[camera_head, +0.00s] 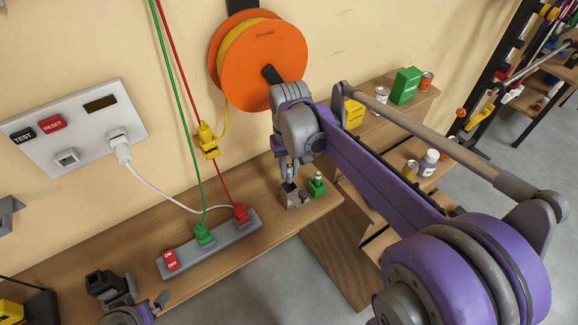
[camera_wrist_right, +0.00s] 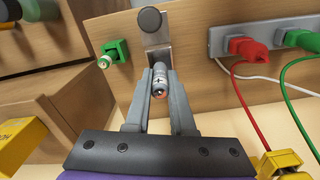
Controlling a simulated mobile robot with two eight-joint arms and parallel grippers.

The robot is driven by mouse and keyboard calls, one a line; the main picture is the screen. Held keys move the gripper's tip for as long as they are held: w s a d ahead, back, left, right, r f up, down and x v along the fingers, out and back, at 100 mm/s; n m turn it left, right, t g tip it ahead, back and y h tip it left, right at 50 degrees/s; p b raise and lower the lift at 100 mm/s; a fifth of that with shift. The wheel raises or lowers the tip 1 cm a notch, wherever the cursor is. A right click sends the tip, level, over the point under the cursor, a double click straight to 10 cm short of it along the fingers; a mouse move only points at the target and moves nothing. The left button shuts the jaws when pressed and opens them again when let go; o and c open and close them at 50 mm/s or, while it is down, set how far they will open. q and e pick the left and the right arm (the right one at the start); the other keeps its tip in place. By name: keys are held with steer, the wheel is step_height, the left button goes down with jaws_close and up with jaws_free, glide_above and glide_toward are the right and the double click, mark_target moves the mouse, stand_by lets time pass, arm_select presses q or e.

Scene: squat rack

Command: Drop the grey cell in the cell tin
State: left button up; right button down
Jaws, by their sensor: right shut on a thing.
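My right gripper (camera_head: 289,177) is shut on the grey cell and holds it at the right end of the wall bench. In the right wrist view the grey cell (camera_wrist_right: 160,78), marked with a plus, sits between the fingertips (camera_wrist_right: 160,72). Its far end is close to a metal plate (camera_wrist_right: 155,40) with a dark round knob; I cannot tell whether they touch. A small grey-brown block (camera_head: 293,198) is under the gripper.
A green holder (camera_head: 317,185) with a pale-topped piece stands right beside the block. A power strip (camera_head: 212,243) with green and red plugs lies left. An orange reel (camera_head: 258,62) hangs above. Shelves at right carry a green box (camera_head: 405,86), cans and a white bottle (camera_head: 428,162).

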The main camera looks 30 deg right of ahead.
mark_target(289, 178)
arm_select(q)
steer(key=shift+s+f+b, duration=0.35)
steer(key=shift+f+b, duration=0.1)
steer(key=shift+f, duration=0.35)
steer(key=shift+s+f+b, duration=0.3)
steer(key=shift+f+b, duration=0.15)
steer(key=shift+f, duration=0.3)
arm_select(e)
steer(key=shift+f, duration=1.95)
steer(key=c, duration=0.7)
jaws_free()
arm_select(q)
steer(key=shift+r, duration=0.1)
arm_select(e)
steer(key=shift+r, duration=0.15)
steer(key=shift+r+p, duration=1.35)
steer(key=shift+r, duration=1.2)
steer(key=shift+r+p, duration=0.85)
steer(key=shift+r, duration=1.05)
arm_select(q)
steer(key=w+r, duration=0.3)
steer(key=r, duration=0.3)
steer(key=shift+w+r, duration=0.15)
steer(key=shift+w, duration=0.05)
arm_select(e)
steer(key=shift+f, duration=0.1)
arm_select(q)
steer(key=shift+s, duration=0.15)
